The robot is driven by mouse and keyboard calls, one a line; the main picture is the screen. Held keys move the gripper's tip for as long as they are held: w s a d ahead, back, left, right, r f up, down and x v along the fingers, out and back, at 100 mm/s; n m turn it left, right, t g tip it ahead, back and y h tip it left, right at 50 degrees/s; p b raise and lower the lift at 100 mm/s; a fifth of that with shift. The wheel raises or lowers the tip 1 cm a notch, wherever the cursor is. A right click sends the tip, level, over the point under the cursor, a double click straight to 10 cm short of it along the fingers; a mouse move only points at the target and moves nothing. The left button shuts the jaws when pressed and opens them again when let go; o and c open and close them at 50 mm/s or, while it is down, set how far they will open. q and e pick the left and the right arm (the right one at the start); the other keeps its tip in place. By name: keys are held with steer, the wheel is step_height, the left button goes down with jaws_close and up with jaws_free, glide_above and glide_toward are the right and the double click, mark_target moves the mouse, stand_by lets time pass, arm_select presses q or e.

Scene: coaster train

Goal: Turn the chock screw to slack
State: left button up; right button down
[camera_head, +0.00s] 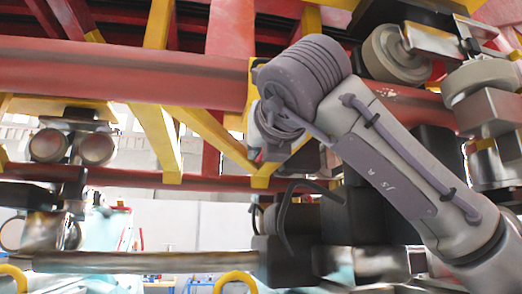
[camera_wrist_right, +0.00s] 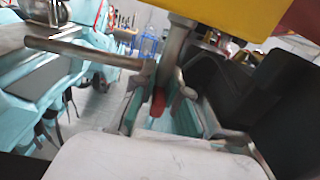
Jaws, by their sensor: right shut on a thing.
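What looks like the chock screw shows in the right wrist view as an upright bare-metal shaft (camera_wrist_right: 170,55) below a yellow block (camera_wrist_right: 215,15). A metal crossbar (camera_wrist_right: 85,52) runs left from it. My right gripper (camera_wrist_right: 158,90) is around the lower part of the shaft, shut on it. A small red piece (camera_wrist_right: 157,104) shows between the metal fingers. In the head view my right gripper (camera_head: 264,146) is by a yellow brace, partly behind my own wrist, so the screw cannot be made out there. My left gripper is not in view.
A long red beam (camera_head: 120,72) and yellow braces (camera_head: 160,140) lie close around my right arm. Wheels (camera_head: 395,55) are at upper right. A long metal rail (camera_head: 150,262) crosses below. Black parts (camera_wrist_right: 290,90) stand close at right in the wrist view.

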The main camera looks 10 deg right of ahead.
steer(key=c, duration=1.2)
jaws_free()
steer(key=s, duration=1.2)
